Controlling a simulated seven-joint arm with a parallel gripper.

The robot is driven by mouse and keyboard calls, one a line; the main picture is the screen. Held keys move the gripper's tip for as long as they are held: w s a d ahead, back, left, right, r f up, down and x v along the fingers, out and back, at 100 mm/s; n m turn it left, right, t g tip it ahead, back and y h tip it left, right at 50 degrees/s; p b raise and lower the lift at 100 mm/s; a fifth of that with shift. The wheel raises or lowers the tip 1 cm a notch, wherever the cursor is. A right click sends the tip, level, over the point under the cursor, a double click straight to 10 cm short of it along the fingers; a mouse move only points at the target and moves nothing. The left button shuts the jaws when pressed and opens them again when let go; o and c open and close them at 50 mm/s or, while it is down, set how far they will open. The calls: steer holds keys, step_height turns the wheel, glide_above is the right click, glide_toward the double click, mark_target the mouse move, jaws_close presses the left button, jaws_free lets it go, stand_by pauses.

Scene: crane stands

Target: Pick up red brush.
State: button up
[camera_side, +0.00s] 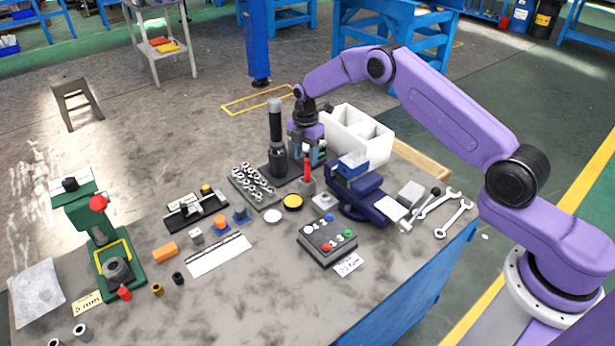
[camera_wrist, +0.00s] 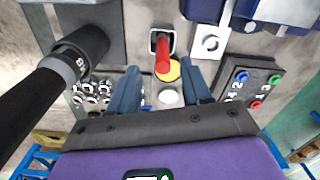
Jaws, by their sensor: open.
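The red brush (camera_side: 307,166) stands upright in a small grey holder (camera_side: 308,187) on the workbench, just below my gripper (camera_side: 310,153) in the side view. In the wrist view the red brush (camera_wrist: 162,52) rises from the square holder (camera_wrist: 153,37), near the line between the two blue-grey fingertips of my gripper (camera_wrist: 163,67). The fingers are apart, one on each side, and nothing is held. I cannot tell how far the tips are above or beside the brush.
A tall black cylinder (camera_side: 276,125) on a dark base stands close to the left of my gripper. A blue vise (camera_side: 358,192) is to the right, a white bin (camera_side: 357,132) behind. A button box (camera_side: 327,240) and a yellow disc (camera_side: 292,202) lie in front.

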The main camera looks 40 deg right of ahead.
mark_target(307, 168)
steer(key=shift+s+d+f, duration=0.1)
steer(key=shift+d+f, duration=0.05)
steer(key=shift+f, duration=1.2)
steer(key=shift+s+d+f, duration=0.1)
steer(key=shift+f, duration=1.2)
jaws_close()
